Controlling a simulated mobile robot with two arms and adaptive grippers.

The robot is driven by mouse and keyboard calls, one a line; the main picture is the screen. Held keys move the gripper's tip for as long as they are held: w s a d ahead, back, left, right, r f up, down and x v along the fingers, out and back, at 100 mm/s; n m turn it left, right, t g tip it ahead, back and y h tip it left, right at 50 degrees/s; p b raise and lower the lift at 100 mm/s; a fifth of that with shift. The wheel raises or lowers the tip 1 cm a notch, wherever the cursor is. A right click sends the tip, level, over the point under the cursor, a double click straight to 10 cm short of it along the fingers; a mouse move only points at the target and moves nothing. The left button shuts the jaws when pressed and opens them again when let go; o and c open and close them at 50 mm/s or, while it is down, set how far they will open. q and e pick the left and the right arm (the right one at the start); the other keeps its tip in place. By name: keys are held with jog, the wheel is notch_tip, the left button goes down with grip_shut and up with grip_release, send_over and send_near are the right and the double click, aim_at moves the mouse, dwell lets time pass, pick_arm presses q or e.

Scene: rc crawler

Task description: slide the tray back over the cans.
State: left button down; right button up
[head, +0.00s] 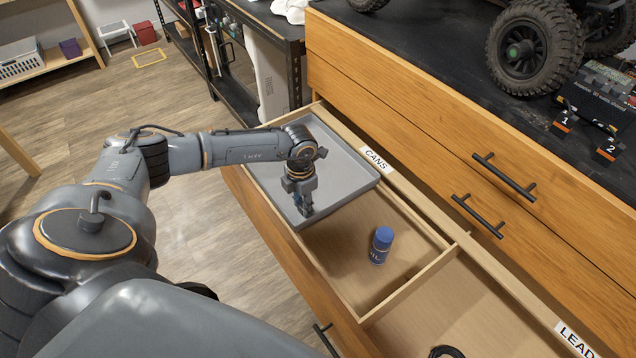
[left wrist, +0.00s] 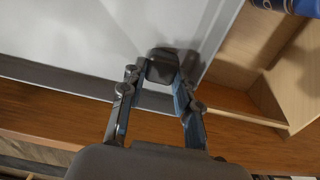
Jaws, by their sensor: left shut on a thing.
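The grey tray (head: 338,160) lies over the far-left part of the drawer's CANS compartment. Its bare floor also shows in the left wrist view (left wrist: 100,35). My left gripper (head: 306,208) points down at the tray's near edge, close to its corner. In the left wrist view the fingers (left wrist: 160,78) are shut on a small dark tab at the tray's edge. Anything under the tray is hidden. My right gripper is not in view.
A wooden divider (head: 412,285) closes the CANS compartment on the right. Beyond it is the LEAD compartment (head: 500,325) with a dark coil (head: 446,352). The cabinet front with black handles (head: 504,177) rises behind the open drawer. A crawler's wheel (head: 528,47) shows on top.

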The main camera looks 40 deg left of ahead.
pick_arm(q)
jog(key=shift+w+a+r, duration=0.1)
jog(key=shift+w+a, duration=0.15)
jog(key=shift+a, duration=0.25)
jog(key=shift+w+a, duration=0.2)
jog(key=shift+a, duration=0.3)
jog(key=shift+a, duration=0.1)
jog(key=c, duration=1.2)
grip_release()
notch_tip(320, 180, up, 12)
